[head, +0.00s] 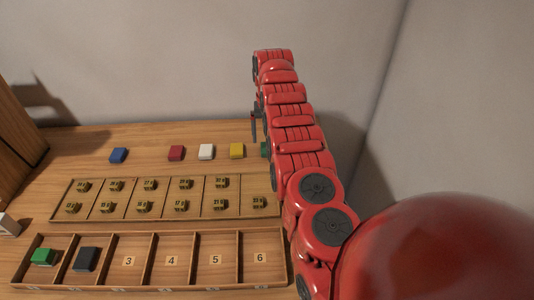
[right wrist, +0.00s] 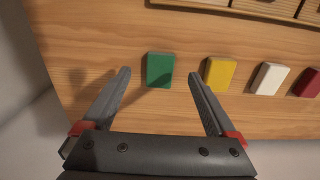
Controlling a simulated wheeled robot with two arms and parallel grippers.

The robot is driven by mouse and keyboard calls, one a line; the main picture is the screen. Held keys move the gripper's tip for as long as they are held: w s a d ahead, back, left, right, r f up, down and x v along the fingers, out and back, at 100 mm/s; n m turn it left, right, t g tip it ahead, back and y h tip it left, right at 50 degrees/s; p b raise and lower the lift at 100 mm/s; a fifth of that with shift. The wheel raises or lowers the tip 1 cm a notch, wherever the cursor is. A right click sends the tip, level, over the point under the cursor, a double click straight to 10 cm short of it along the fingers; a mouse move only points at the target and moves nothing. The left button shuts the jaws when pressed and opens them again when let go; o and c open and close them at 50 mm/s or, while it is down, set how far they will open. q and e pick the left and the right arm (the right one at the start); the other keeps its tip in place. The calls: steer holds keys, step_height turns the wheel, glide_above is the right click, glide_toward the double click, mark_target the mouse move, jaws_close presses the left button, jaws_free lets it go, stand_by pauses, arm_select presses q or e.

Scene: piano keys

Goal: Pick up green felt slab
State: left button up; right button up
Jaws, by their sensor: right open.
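A green slab (right wrist: 160,70) lies on the wooden table at the end of a row of coloured slabs. In the head view my right gripper (head: 255,126) appears above the back of the table. Another green slab (head: 43,257) sits in the front tray's leftmost compartment. My left gripper is not in view.
Yellow (head: 237,151), white (head: 206,152), red (head: 176,153) and blue (head: 118,155) slabs share the row. A divided tray (head: 160,217) with small olive pieces is in front. The numbered front tray (head: 200,233) also holds a dark slab (head: 87,259). A wall stands at right.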

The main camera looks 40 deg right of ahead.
mark_target(267, 152)
step_height(267, 152, down, 5)
steer(key=shift+s+f+p, duration=0.1)
steer(key=shift+p, duration=0.35)
steer(key=shift+f, duration=0.35)
steer(key=shift+a, duration=0.1)
steer(key=c, duration=1.4)
steer(key=shift+r, duration=0.1)
